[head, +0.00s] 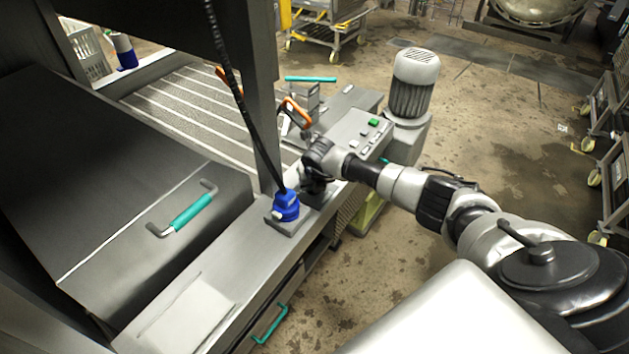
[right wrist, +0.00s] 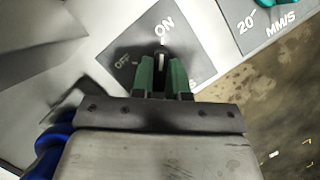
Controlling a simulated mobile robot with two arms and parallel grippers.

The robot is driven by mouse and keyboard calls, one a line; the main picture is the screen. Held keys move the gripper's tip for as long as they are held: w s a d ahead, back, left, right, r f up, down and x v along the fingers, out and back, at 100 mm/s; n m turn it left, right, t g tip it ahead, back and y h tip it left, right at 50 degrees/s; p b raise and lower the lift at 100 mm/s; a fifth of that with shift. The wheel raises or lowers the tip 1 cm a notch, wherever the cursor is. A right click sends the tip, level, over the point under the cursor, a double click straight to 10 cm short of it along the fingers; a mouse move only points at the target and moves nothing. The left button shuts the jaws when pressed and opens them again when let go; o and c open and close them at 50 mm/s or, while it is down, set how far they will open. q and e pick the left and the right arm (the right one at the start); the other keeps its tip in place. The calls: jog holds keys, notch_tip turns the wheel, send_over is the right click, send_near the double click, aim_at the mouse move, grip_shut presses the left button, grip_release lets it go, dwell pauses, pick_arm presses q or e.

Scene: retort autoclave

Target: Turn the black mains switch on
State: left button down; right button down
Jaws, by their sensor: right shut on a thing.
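The black mains switch (right wrist: 160,57) shows in the right wrist view, on a dark plate (right wrist: 125,75) marked ON above and OFF to the left. Its visible light strip points up, roughly towards ON. My right gripper (right wrist: 162,72) has its green fingers shut on either side of the switch knob. The fingers hide much of the knob. In the head view my right arm reaches in from the right, and its wrist (head: 322,165) covers the switch at the machine's front ledge. My left gripper is in neither view.
A blue plug (head: 286,207) with a black cable stands just left of my right wrist. A panel with a green button (head: 374,122) lies beyond the wrist. A dark hood with a teal handle (head: 190,211) fills the left. The floor at the right is mostly open.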

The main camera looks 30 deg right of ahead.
jog(key=shift+s+a+f+m, duration=0.1)
jog(key=shift+s+f+m, duration=0.1)
jog(key=shift+f+m, duration=0.1)
dwell(0.4)
jog(key=c, duration=1.1)
grip_release()
jog(key=shift+a, duration=0.1)
jog(key=shift+d, duration=0.35)
jog(key=shift+w+r, duration=0.1)
jog(key=shift+w, duration=0.1)
jog(key=shift+r, duration=0.15)
